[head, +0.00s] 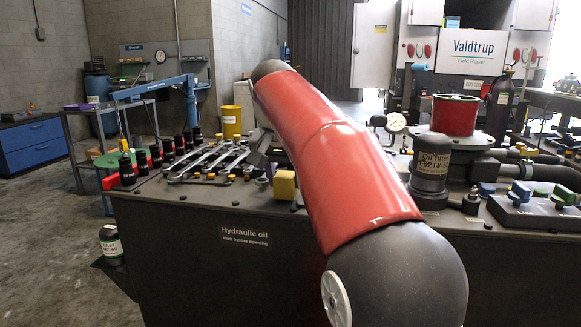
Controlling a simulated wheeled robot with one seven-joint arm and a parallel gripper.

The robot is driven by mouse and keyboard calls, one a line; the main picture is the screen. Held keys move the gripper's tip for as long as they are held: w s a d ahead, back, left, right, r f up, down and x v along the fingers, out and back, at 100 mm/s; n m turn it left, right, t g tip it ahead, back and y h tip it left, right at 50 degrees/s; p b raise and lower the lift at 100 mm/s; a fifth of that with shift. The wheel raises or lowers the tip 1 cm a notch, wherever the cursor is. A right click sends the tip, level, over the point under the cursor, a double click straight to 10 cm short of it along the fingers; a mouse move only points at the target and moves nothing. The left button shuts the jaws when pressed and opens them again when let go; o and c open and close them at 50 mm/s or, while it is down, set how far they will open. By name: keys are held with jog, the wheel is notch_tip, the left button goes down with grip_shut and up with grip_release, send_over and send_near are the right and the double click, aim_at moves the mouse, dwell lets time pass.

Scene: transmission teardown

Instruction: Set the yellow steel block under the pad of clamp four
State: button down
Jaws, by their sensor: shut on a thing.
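A yellow block (284,184) shows near the front edge of the dark bench, just left of my red arm. A small dark part sits at its lower right, and I cannot tell what that part is. My arm crosses the middle of the picture, and my gripper cannot be made out; it seems hidden behind the arm. I cannot tell whether the block rests on the bench or is held. No clamp can be picked out as clamp four, and its pad cannot be seen.
Several wrenches (205,160) lie on the bench (160,215) at left, beside a row of black and red bottles (155,156). A yellow can (231,122) stands behind them. An oil filter canister (431,165), a red cylinder (456,115) and blue and green knobs (519,191) crowd the right.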

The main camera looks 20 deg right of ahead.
aim_at(285, 175)
jog(key=w+d, duration=0.1)
jog(key=w, duration=0.1)
jog(key=w+d+p, duration=0.1)
jog(key=w, duration=0.1)
jog(key=shift+w+d, duration=0.1)
jog(key=shift+d, duration=0.2)
jog(key=shift+a+f, duration=0.1)
jog(key=shift+f, duration=0.15)
jog(key=c, duration=0.8)
grip_release()
jog(key=shift+f, duration=0.15)
jog(key=v, duration=1.2)
